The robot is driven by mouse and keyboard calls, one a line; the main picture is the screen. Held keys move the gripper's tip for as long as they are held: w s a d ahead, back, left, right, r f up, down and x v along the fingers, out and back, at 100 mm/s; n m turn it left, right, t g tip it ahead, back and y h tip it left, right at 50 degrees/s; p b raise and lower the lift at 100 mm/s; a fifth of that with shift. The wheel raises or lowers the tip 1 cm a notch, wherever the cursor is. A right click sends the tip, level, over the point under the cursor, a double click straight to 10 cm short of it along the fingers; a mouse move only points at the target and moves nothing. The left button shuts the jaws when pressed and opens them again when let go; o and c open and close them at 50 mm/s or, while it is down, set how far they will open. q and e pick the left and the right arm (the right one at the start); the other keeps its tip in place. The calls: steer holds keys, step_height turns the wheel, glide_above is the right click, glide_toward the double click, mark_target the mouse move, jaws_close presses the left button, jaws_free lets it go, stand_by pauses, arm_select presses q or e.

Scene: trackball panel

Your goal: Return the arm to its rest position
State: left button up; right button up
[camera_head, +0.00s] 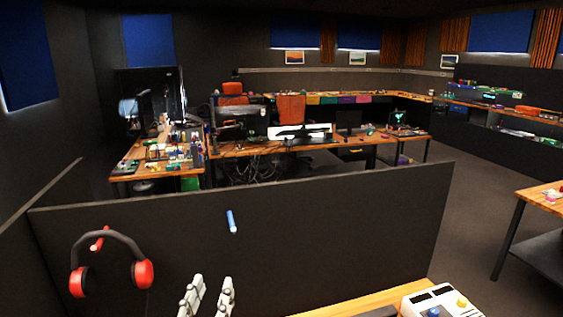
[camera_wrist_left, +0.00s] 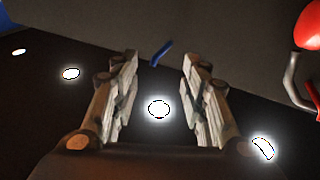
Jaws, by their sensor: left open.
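My left gripper (camera_head: 207,292) shows at the bottom of the head view, in front of a dark partition, with its two pale fingers apart. In the left wrist view the same gripper (camera_wrist_left: 158,68) is open, with nothing between its fingers. A blue peg (camera_head: 232,221) on the partition is above the fingertips in the head view; it also shows beyond them in the left wrist view (camera_wrist_left: 161,53). The left forearm is mostly out of the head view. My right gripper is not in view.
Red headphones (camera_head: 146,274) hang on a red peg (camera_head: 98,241) at the left of the partition (camera_head: 330,235). A pale panel with a blue and a yellow ball (camera_head: 462,302) sits on a wooden surface (camera_head: 370,302) at lower right. Another table (camera_head: 545,195) stands at far right.

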arm_select(q)
steer(key=s+a+f+n+g+y, duration=0.1)
steer(key=s+a+f+g+y, duration=0.15)
steer(key=f, duration=0.25)
steer(key=s+a+f+n+g+y, duration=0.1)
steer(key=s+a+f+g, duration=0.1)
steer(key=a+f, duration=0.25)
steer(key=s+f+m+g+h, duration=0.1)
steer(key=s+f+g, duration=0.6)
steer(key=s, duration=0.4)
steer(key=s+f+m+g, duration=0.2)
steer(key=s+f+g, duration=0.3)
steer(key=s+f, duration=0.6)
step_height(320, 180, down, 26)
steer(key=s+b, duration=0.1)
steer(key=b, duration=0.2)
steer(key=s+a+f+g+b, duration=0.2)
steer(key=s+f+b, duration=0.1)
steer(key=s+f, duration=1.4)
step_height(320, 180, down, 3)
steer(key=shift+s+a+f, duration=0.1)
steer(key=shift+s+a, duration=0.3)
